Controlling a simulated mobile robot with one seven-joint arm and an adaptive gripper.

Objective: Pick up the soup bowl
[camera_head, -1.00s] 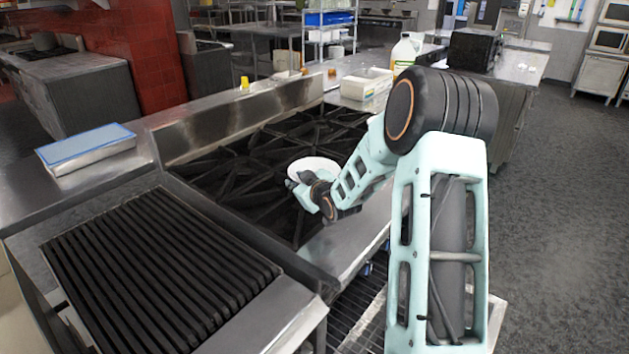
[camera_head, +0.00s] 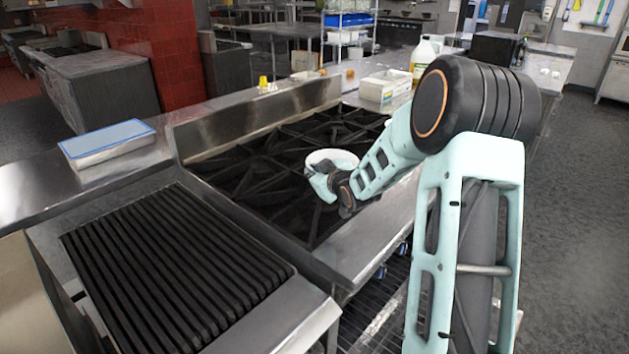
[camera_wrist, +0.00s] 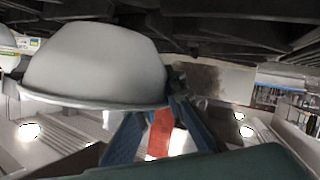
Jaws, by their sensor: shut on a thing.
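The soup bowl (camera_head: 342,157) is white and round and shows over the black stove grates in the head view. In the wrist view, the bowl (camera_wrist: 95,65) fills the upper left, its rim lying toward the bottom of the picture. My gripper (camera_head: 318,182) is at the near left side of the bowl. In the wrist view my gripper (camera_wrist: 168,105) is shut on the bowl's rim at its right end. The fingers hide a small part of the rim. I cannot tell how far the bowl is above the grates.
The stove grates (camera_head: 262,178) are bare around the bowl. A ribbed grill (camera_head: 175,265) lies at the near left. A steel back ledge (camera_head: 255,125) rises behind the stove. A blue-topped box (camera_head: 107,142), a white box (camera_head: 385,86) and a bottle (camera_head: 424,58) stand on the counters.

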